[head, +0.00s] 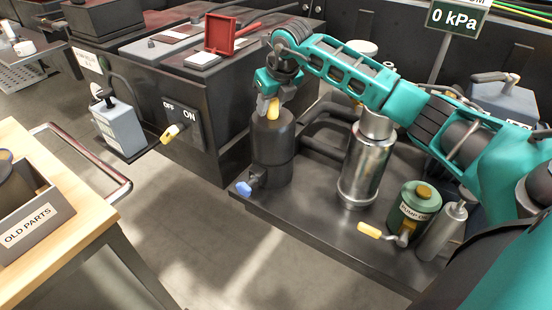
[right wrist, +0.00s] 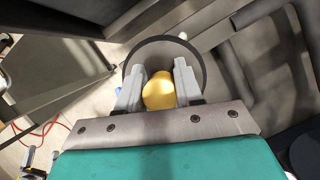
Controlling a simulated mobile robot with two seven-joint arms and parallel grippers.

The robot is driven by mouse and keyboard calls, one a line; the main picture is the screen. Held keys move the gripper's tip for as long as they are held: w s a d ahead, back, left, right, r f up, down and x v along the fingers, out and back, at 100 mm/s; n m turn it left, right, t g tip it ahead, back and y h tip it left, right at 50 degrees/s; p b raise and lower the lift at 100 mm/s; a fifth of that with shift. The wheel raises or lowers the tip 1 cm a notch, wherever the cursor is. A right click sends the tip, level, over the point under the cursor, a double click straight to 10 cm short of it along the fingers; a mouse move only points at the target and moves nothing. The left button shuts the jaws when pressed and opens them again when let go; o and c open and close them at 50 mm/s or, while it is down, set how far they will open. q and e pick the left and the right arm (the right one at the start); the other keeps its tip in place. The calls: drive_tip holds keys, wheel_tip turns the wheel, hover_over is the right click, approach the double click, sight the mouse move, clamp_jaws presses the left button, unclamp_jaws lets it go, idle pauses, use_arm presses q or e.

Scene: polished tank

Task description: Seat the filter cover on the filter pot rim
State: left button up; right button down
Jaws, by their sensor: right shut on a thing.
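My right gripper (head: 271,98) points down over the dark filter pot (head: 272,165) and is shut on the yellow knob (head: 273,110) of the filter cover (head: 262,124). In the right wrist view the yellow knob (right wrist: 159,92) sits between the two grey fingers, above the round dark cover (right wrist: 160,50). The cover is at the top of the pot and looks about level. Cover and pot are nearly the same dark colour, so I cannot tell whether the cover touches the rim. My left gripper is not in view.
A blue-handled valve (head: 244,188) is low on the pot. The ON/OFF switch box (head: 184,128) is at left. A wooden bench (head: 85,200) holds an OLD PARTS bin (head: 28,228).

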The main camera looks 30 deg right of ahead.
drive_tip(key=shift+f, duration=0.35)
idle(0.3)
drive_tip(key=shift+f, duration=0.1)
idle(0.9)
drive_tip(key=c, duration=1.1)
unclamp_jaws()
drive_tip(key=shift+o, duration=0.2)
drive_tip(key=shift+r, duration=0.25)
drive_tip(key=shift+p+v, duration=1.25)
drive_tip(key=shift+v, duration=0.25)
drive_tip(key=shift+s, duration=0.1)
